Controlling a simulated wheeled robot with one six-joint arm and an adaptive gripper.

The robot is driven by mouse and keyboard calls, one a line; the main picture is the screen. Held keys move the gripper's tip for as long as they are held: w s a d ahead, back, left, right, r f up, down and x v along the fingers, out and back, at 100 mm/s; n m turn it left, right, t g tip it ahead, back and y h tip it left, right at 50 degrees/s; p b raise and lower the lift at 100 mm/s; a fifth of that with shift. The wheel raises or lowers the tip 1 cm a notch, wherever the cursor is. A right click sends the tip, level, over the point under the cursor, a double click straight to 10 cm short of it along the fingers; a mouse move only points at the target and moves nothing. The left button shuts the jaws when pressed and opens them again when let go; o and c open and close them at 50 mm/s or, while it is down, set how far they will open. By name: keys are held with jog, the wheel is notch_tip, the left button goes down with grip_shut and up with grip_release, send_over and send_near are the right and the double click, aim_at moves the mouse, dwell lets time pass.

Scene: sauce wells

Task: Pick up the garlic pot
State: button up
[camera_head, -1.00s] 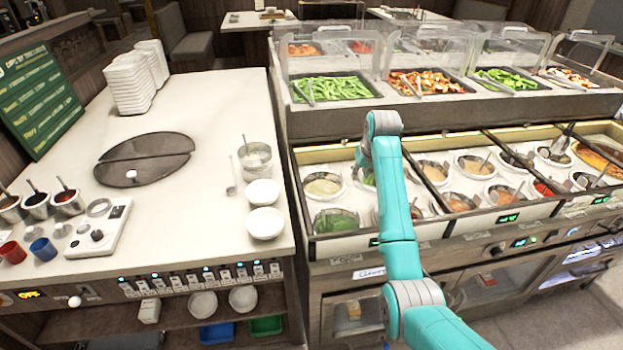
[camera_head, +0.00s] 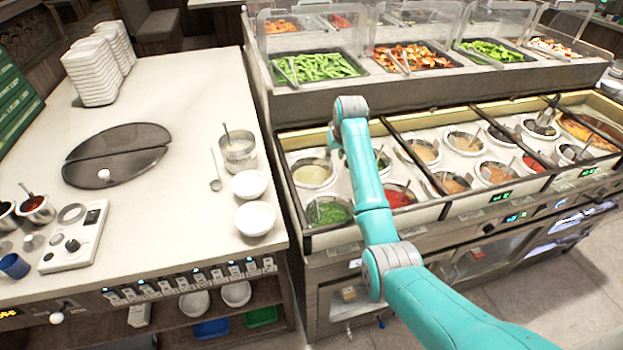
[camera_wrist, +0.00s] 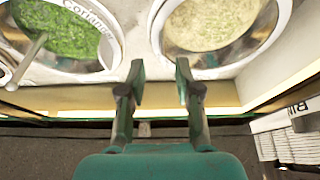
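A round metal pot of pale beige, grainy sauce (camera_head: 313,173), which may be the garlic pot, sits in the near left of the sauce counter. It also shows at the top of the wrist view (camera_wrist: 215,22); no label on it is readable. Beside it is a pot of chopped green herb (camera_head: 328,212), whose rim reads "Corian..." in the wrist view (camera_wrist: 62,30). My gripper (camera_wrist: 161,80) is open and empty, its fingertips apart from each other and short of the pale pot's rim. In the head view my arm hides most of the gripper.
Several other sauce pots, one red (camera_head: 398,196), fill the wells to the right. Dividers and the counter's raised edge border them. The white worktop at left holds a metal pot with a spoon (camera_head: 239,152) and two white bowls (camera_head: 250,184).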

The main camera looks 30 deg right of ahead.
jog(key=shift+x, duration=2.25)
jog(key=shift+w+a, duration=0.15)
grip_shut()
jog(key=shift+r, duration=0.2)
